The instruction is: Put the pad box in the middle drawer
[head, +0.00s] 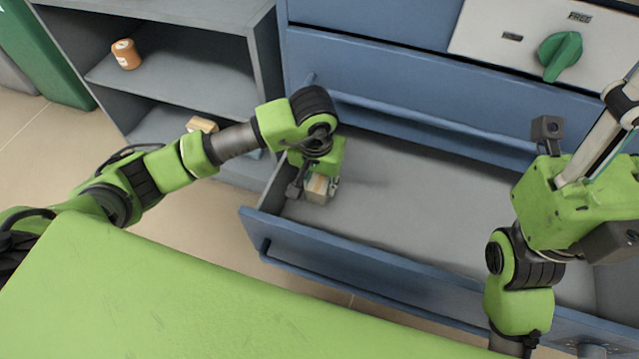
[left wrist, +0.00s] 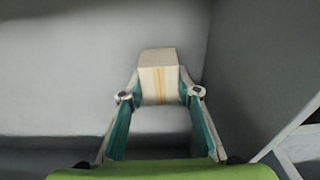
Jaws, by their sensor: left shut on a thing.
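The pad box (head: 318,188) is a small pale box with a tan stripe. My left gripper (head: 322,186) is shut on it and holds it inside the open drawer, near the drawer's left end. In the left wrist view the box (left wrist: 158,80) sits between the two fingertips (left wrist: 160,94), with the grey drawer interior around it. I cannot tell whether the box touches the drawer floor. The open blue drawer (head: 420,215) is pulled out and its floor looks otherwise empty. My right arm stands at the right over the drawer, and its fingertips are not clearly seen.
A closed blue drawer (head: 430,85) is above the open one. A white panel with a green knob (head: 560,52) is at upper right. A grey shelf (head: 185,62) at left holds an orange jar (head: 126,54) and a small tan box (head: 202,125). The drawer's middle is free.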

